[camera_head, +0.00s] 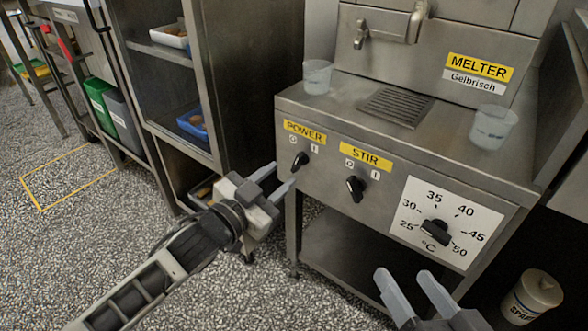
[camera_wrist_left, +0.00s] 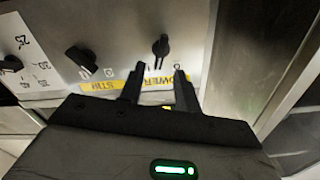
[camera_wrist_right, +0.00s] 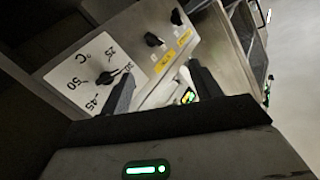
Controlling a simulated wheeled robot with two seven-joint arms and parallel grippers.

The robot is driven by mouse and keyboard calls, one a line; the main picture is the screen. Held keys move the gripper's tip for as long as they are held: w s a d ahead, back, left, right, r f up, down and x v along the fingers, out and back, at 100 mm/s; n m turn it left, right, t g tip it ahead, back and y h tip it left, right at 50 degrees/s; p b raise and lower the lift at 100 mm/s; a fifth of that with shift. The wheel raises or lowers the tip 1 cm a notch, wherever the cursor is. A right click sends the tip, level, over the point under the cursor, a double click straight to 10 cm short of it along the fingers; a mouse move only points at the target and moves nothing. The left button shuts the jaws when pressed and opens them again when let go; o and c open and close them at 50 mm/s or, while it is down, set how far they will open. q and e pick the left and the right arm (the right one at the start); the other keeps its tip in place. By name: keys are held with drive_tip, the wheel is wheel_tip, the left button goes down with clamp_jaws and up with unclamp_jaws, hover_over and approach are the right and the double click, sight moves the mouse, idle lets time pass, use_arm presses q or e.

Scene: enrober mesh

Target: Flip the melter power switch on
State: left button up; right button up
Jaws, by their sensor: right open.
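The melter (camera_head: 460,130) is a steel cabinet with a yellow label on its back panel. Its black POWER switch (camera_head: 300,160) sits on the left of the front panel, below the yellow POWER label (camera_head: 305,131) and the 0 and I marks. My left gripper (camera_head: 279,178) is open and empty, just left of and below the switch, apart from it. In the left wrist view the switch (camera_wrist_left: 161,46) stands out beyond the gap between the fingertips. Which mark it points at is hard to tell. My right gripper (camera_head: 402,273) is open and empty, low in front of the panel.
The STIR switch (camera_head: 356,188) and temperature dial (camera_head: 435,232) lie right of POWER. Two clear cups (camera_head: 317,76) (camera_head: 492,127) stand on the melter top. A steel shelf unit (camera_head: 241,80) is at left. A white tub (camera_head: 533,296) is at lower right.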

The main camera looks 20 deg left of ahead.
sight(296, 163)
use_arm(q)
drive_tip(key=b+x, duration=0.1)
drive_tip(key=x, duration=0.3)
drive_tip(key=shift+w, duration=0.2)
drive_tip(key=shift+w+d, duration=0.3)
drive_tip(key=shift+w, duration=0.35)
use_arm(e)
drive_tip(key=shift+a+r+m+y, duration=0.2)
drive_tip(key=shift+r+m+y, duration=0.1)
drive_tip(key=shift+y, duration=0.1)
